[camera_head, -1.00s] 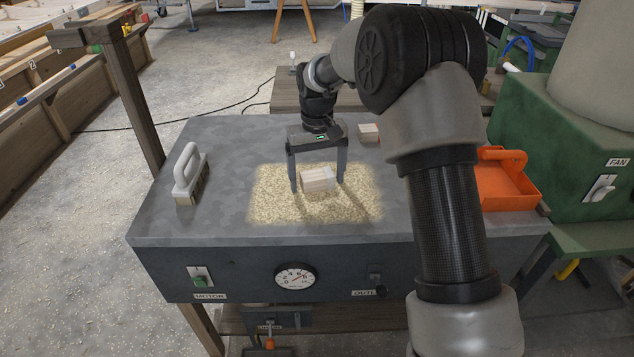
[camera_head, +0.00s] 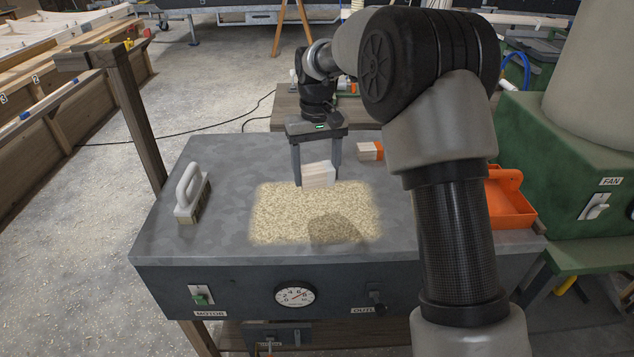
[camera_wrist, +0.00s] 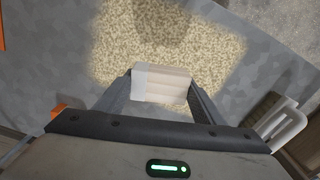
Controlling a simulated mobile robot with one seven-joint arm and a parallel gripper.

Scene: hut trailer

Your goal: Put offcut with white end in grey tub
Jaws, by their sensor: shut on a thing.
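My gripper (camera_head: 316,180) is shut on a pale wooden offcut (camera_head: 319,173) and holds it above the sawdust patch on the grey machine top. In the wrist view the offcut (camera_wrist: 172,86) lies between the two fingers, and its left end (camera_wrist: 140,83) is white. A second offcut with an orange end (camera_head: 368,151) lies on the machine top, right of my gripper and partly hidden by my arm. I cannot make out a grey tub in either current view.
The sawdust patch (camera_head: 290,222) covers the middle of the machine top (camera_head: 190,245). A white-handled brush (camera_head: 190,193) stands at the left. An orange dustpan (camera_head: 510,205) lies at the right, beside a green fan housing (camera_head: 545,140). A wooden post (camera_head: 130,110) rises at the left.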

